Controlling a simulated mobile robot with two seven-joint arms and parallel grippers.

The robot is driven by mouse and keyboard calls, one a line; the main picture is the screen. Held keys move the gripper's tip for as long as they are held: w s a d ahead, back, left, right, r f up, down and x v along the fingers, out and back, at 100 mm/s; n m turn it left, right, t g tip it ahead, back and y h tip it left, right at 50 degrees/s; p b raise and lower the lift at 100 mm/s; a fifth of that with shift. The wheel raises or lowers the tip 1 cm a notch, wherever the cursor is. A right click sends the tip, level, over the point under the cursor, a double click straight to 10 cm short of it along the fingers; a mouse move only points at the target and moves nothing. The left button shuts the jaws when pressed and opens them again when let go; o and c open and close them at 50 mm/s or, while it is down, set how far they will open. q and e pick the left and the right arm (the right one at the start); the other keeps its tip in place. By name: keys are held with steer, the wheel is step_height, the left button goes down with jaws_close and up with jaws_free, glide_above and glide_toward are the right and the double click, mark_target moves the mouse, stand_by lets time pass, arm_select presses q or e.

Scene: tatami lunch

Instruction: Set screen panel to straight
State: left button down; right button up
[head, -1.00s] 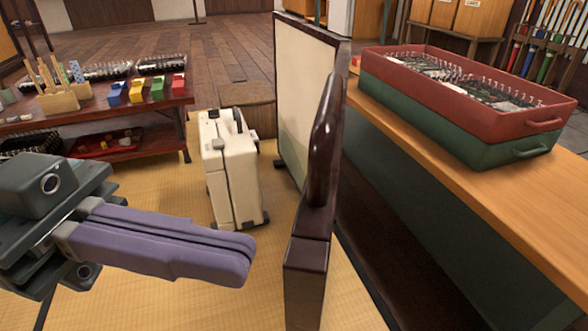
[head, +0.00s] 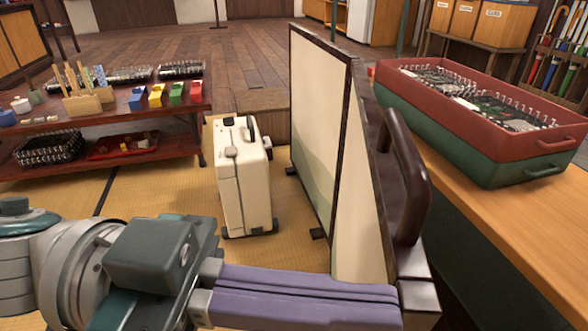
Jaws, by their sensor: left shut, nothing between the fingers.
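The folding screen stands upright in the middle of the head view. Its far panel (head: 318,120) is cream with a dark frame. Its near panel (head: 355,235) shows a cream strip and a thick dark edge with a curved dark handle (head: 412,180). The two panels meet at an angle. My left gripper (head: 392,302) has purple fingers, shut with nothing between them. Its tips overlap the lower near end of the near panel in the picture; I cannot tell whether they touch. The fingers hide part of that panel's lower edge. My right gripper is not in view.
A white suitcase (head: 242,180) stands on the tatami left of the screen. A low dark table (head: 190,102) with coloured boxes is at the left. A wooden counter (head: 500,220) with a red and green crate (head: 455,125) runs close along the right.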

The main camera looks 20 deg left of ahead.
arm_select(q)
steer(key=w+d+n+t, duration=0.1)
steer(key=w+d+t, duration=0.1)
steer(key=d, duration=0.7)
steer(key=w+d+n+t+y, duration=0.1)
steer(key=w+d+n+t, duration=0.1)
steer(key=d, duration=0.7)
steer(key=shift+w+f+y, duration=0.25)
steer(key=shift+w+y, duration=0.05)
steer(key=shift+w, duration=0.55)
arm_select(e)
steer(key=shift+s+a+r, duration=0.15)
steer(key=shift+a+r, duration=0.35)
arm_select(q)
steer(key=shift+f, duration=0.1)
